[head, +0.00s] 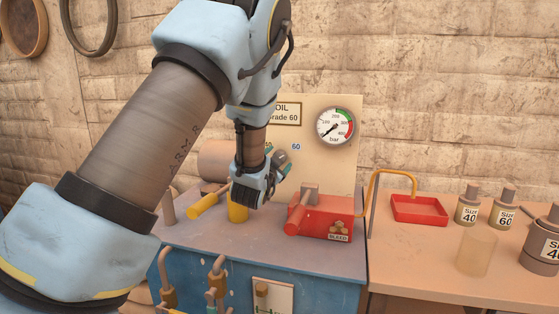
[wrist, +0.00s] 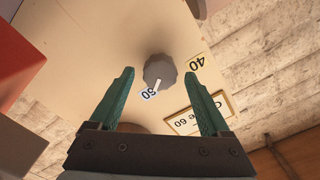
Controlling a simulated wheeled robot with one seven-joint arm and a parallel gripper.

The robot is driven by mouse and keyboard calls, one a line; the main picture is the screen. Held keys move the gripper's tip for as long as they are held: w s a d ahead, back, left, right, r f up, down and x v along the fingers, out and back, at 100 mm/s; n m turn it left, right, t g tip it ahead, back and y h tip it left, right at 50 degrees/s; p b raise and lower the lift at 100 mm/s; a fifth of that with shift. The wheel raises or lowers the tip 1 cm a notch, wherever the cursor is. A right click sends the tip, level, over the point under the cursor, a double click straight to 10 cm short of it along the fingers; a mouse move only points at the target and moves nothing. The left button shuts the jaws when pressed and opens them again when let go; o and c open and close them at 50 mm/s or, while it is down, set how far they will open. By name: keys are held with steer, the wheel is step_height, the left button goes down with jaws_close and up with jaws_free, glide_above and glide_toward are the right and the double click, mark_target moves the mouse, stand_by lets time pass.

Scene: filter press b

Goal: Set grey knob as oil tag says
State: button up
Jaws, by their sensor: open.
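The grey knob (wrist: 160,71) is on the cream panel (head: 338,165). Its white pointer mark points towards the 60 label (wrist: 148,95); the 40 label (wrist: 197,64) is at the other side. The oil tag (head: 285,112) reads "OIL", with "Grade 60" partly cut off by my arm; it also shows inverted in the wrist view (wrist: 203,112). My gripper (wrist: 160,72) is open, its green fingertips on either side of the knob in the picture, with gaps on both sides. How far they reach over it in depth I cannot tell.
A pressure gauge (head: 335,126) is on the panel's upper right. A red tray (head: 419,210) and several sized bottles stand on the right-hand table.

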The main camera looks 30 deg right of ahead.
steer(key=b+v, duration=0.2)
steer(key=v, duration=0.7)
steer(key=shift+s, duration=0.1)
